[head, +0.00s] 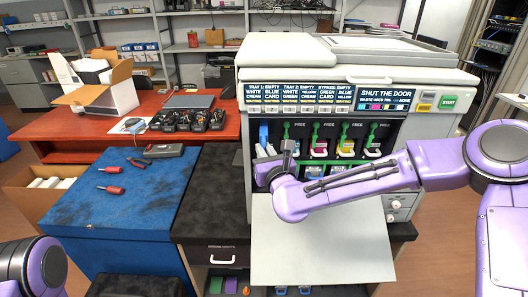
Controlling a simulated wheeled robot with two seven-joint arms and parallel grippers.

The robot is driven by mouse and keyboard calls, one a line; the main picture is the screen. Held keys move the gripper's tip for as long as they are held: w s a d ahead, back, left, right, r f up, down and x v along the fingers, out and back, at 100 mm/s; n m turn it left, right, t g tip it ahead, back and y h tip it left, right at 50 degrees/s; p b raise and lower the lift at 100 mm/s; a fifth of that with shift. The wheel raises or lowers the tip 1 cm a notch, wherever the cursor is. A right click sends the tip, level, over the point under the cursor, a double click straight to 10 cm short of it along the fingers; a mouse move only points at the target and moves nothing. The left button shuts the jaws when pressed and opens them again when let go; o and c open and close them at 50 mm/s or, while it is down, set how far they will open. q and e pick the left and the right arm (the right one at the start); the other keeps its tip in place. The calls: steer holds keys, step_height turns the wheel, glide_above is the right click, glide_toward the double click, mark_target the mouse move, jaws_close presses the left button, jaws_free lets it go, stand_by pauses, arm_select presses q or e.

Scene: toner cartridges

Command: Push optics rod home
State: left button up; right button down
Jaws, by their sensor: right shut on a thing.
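The printer (420,142) stands with its front door (318,245) folded down and a row of toner bays open. My right gripper (288,150) is at the leftmost bays and is shut on a green optics rod (286,131). The gripper and wrist hide most of that rod, so I cannot tell how far in it sits. More green handles show at the bays to the right, above a magenta cartridge (320,146) and a yellow cartridge (346,146). My left gripper is out of view; only part of my left arm shows at lower left.
A blue workbench (110,205) with two red-handled screwdrivers stands to the left. A red desk (85,128) behind it carries an open carton (97,92) and several black items. The lowered door lies below my right forearm. A screen on the printer reads "SHUT THE DOOR".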

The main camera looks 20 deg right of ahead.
steer(key=shift+w, duration=0.1)
steer(key=w, duration=0.2)
steer(key=w+d+b, duration=0.1)
steer(key=w, duration=0.2)
steer(key=w+d+b, duration=0.1)
steer(key=w, duration=0.1)
steer(key=shift+w, duration=0.3)
steer(key=shift+w+d+r, duration=0.1)
steer(key=shift+w+d, duration=0.05)
steer(key=shift+w, duration=0.3)
steer(key=shift+r, duration=0.1)
steer(key=c, duration=1.1)
jaws_free()
steer(key=shift+w, duration=0.1)
steer(key=shift+a, duration=0.25)
steer(key=shift+d, duration=0.15)
steer(key=shift+d+r, duration=0.1)
steer(key=shift+d, duration=0.05)
